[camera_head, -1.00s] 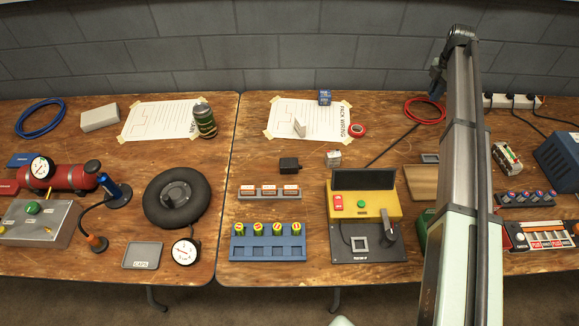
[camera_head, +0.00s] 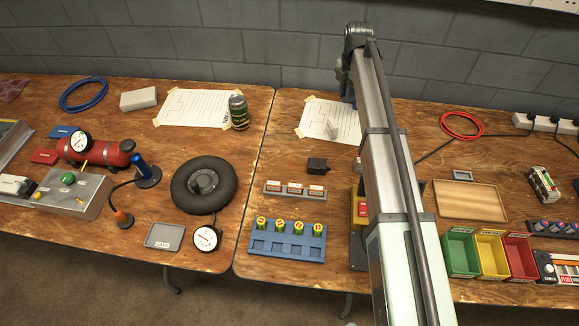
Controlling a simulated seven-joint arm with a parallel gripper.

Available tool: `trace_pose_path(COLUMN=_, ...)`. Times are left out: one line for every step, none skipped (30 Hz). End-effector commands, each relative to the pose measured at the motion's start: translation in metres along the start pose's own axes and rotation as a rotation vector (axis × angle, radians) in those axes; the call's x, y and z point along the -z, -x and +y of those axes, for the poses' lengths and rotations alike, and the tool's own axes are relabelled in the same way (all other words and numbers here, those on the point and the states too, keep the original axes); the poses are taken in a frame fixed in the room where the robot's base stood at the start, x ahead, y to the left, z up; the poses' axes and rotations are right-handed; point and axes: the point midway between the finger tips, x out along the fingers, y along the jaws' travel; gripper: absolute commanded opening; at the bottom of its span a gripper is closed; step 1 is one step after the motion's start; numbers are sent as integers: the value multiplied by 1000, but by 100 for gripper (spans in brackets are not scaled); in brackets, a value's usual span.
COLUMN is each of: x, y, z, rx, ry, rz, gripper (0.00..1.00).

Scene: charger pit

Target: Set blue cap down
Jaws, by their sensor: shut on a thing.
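I cannot make out a blue cap in this view. My gripper is not visible; my raised arm crosses the right half of the picture and the far end of it is hidden behind its own links. A small grey tray (camera_head: 164,234) with a label that seems to read CAPS lies at the front edge of the left table, and no cap shows in it. A black tyre (camera_head: 204,184) lies just behind the tray, and a round white gauge (camera_head: 206,238) is beside the tray on its right.
A blue battery rack (camera_head: 288,241) is on the right table. Green, yellow and red bins (camera_head: 490,256) are right of my arm. Bare wood shows between tyre and rack.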

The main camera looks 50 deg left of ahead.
Motion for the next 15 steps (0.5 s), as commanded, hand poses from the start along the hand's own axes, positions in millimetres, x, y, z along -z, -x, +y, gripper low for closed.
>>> trace_pose_path(x=26, y=0, z=4, rx=-1, ry=28, rz=0, gripper=0)
trace_pose_path(x=38, y=0, z=6, rx=-1, ry=41, rz=0, gripper=0)
trace_pose_path(x=56, y=0, z=9, rx=-2, ry=61, rz=0, gripper=0)
trace_pose_path(x=68, y=1, z=11, rx=-2, ry=75, rz=0, gripper=0)
trace_pose_path(x=82, y=1, z=12, rx=-3, ry=90, rz=0, gripper=0)
trace_pose_path(x=99, y=1, z=14, rx=-3, ry=108, rz=0, gripper=0)
trace_pose_path(x=112, y=1, z=14, rx=-3, ry=123, rz=0, gripper=0)
trace_pose_path(x=124, y=1, z=14, rx=-4, ry=135, rz=0, gripper=0)
trace_pose_path(x=141, y=1, z=14, rx=-4, ry=153, rz=0, gripper=0)
trace_pose_path(x=153, y=1, z=13, rx=-4, ry=165, rz=1, gripper=0)
trace_pose_path(x=165, y=1, z=12, rx=-5, ry=177, rz=1, gripper=0)
trace_pose_path(x=179, y=1, z=10, rx=-5, ry=191, rz=1, gripper=0)
trace_pose_path(x=190, y=1, z=8, rx=-5, ry=202, rz=1, gripper=0)
trace_pose_path(x=200, y=1, z=5, rx=-5, ry=210, rz=1, gripper=0)
trace_pose_path(x=212, y=1, z=1, rx=-5, ry=221, rz=1, gripper=0)
